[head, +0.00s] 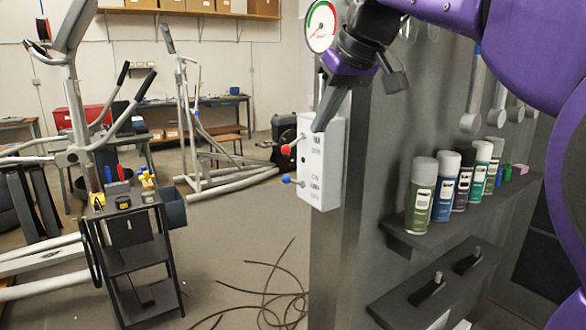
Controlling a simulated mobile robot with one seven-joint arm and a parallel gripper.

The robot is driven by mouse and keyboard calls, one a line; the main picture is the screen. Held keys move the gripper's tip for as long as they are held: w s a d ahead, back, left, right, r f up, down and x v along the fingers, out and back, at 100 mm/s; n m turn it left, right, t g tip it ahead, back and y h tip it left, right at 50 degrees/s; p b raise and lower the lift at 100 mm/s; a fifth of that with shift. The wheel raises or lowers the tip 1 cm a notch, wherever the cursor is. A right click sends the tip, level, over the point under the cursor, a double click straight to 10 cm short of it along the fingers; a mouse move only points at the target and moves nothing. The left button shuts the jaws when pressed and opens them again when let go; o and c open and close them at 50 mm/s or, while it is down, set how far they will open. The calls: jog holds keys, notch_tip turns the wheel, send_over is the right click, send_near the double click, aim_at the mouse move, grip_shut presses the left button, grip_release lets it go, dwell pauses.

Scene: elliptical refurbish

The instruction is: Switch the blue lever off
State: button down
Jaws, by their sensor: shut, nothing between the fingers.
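A white switch box (328,165) is mounted on the end of the dark grey panel in the head view. The blue lever (287,180) sticks out to the left from its lower part and ends in a blue ball. A lever with a red ball (287,149) sticks out above it. My gripper (319,127) is shut and empty, its fingers pointing down in front of the upper part of the box. It is above and to the right of the blue lever, apart from it. Part of the box's top is hidden behind the fingers.
Several spray cans (422,195) stand on a shelf right of the box. A round gauge (321,26) is above it. A black cart (133,255) with tools stands at left. Cables (265,295) lie on the floor. The space left of the levers is clear.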

jog(key=shift+a+r, duration=0.1)
dwell(0.3)
jog(key=b, duration=0.2)
send_near(288, 177)
jog(key=x, duration=0.5)
jog(key=shift+f, duration=0.3)
jog(key=shift+w+a+f, duration=0.2)
jog(key=shift+w+f, duration=0.2)
jog(key=shift+f, duration=0.05)
jog(key=shift+p, duration=0.4)
jog(key=shift+s+a, duration=0.1)
jog(key=shift+s, duration=0.05)
jog(key=shift+f+t+h, duration=0.1)
jog(key=shift+t+h, duration=0.2)
